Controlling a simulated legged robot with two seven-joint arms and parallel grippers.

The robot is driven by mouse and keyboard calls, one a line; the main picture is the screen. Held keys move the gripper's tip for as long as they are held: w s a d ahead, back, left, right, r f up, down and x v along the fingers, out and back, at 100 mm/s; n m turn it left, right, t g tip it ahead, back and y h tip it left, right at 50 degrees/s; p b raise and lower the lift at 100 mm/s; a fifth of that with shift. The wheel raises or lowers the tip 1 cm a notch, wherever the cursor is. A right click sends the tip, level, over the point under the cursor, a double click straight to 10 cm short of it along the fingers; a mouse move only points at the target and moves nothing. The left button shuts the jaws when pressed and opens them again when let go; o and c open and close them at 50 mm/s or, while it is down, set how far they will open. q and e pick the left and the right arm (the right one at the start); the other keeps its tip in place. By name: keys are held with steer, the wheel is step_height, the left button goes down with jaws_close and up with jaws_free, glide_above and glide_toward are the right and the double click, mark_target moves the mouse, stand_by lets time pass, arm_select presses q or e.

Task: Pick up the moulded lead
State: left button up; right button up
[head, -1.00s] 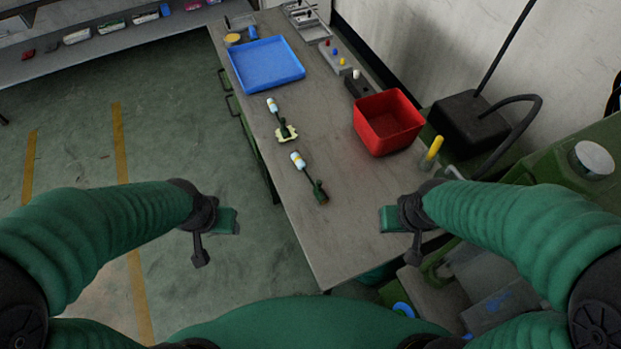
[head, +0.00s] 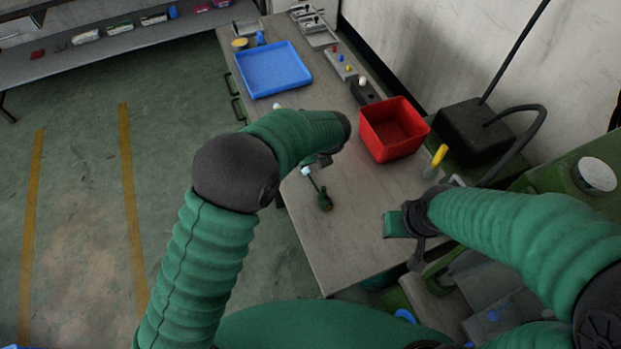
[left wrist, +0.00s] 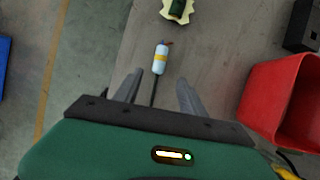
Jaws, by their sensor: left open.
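The nearer lead has a white, blue and yellow end, which shows in the left wrist view (left wrist: 161,58), with a dark cable running down from it. In the head view its dark green plug (head: 325,202) lies on the table and my left arm covers part of its pale end. My left gripper (left wrist: 160,78) is open above this lead, its fingers on either side of the cable and nothing held. A second lead has a green plug (left wrist: 177,7) in a cream piece, at the top of the left wrist view. I cannot tell which lead is moulded. My right gripper (head: 397,224) hangs by the table's right edge.
A red bin (head: 392,130) stands right of the leads. A blue tray (head: 272,69) lies farther back. A yellow-handled tool (head: 438,157) stands near the bin. The front of the table (head: 350,245) is clear.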

mark_target(307, 169)
arm_select(q)
steer(key=x, duration=0.7)
steer(key=shift+d+f, duration=0.1)
steer(key=shift+f, duration=0.3)
steer(key=shift+w+a+f, duration=0.2)
steer(key=shift+f, duration=0.1)
jaws_close()
